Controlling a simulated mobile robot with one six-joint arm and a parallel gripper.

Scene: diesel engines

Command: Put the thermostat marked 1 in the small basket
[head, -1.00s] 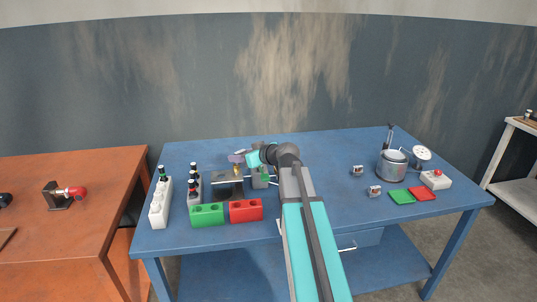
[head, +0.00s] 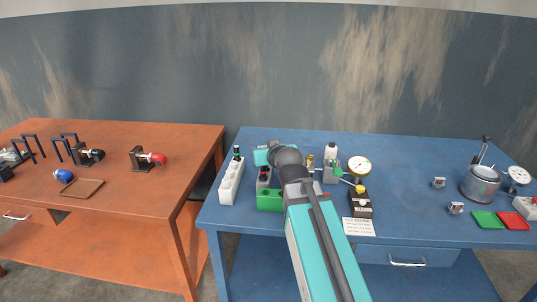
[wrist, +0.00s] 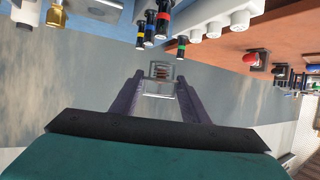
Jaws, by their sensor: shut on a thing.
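In the wrist view my gripper (wrist: 159,82) is shut on a small pale framed piece (wrist: 160,71) with a brownish ribbed middle. It looks like a thermostat, but I cannot read a mark on it. The held piece is up off the table; in the head view my arm hides it and the fingertips. Two small, similar-looking pieces stand on the blue table, one farther back (head: 438,182) and one nearer (head: 455,208). Their marks are too small to read. I cannot make out a small basket for certain.
A grey metal pot (head: 480,185), a dial (head: 516,177), a green pad (head: 486,220) and a red pad (head: 513,220) are at right. A white rack (head: 231,183), green block (head: 269,201), gauge (head: 360,166) and black box (head: 360,202) surround my arm. An orange table (head: 120,200) is at left.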

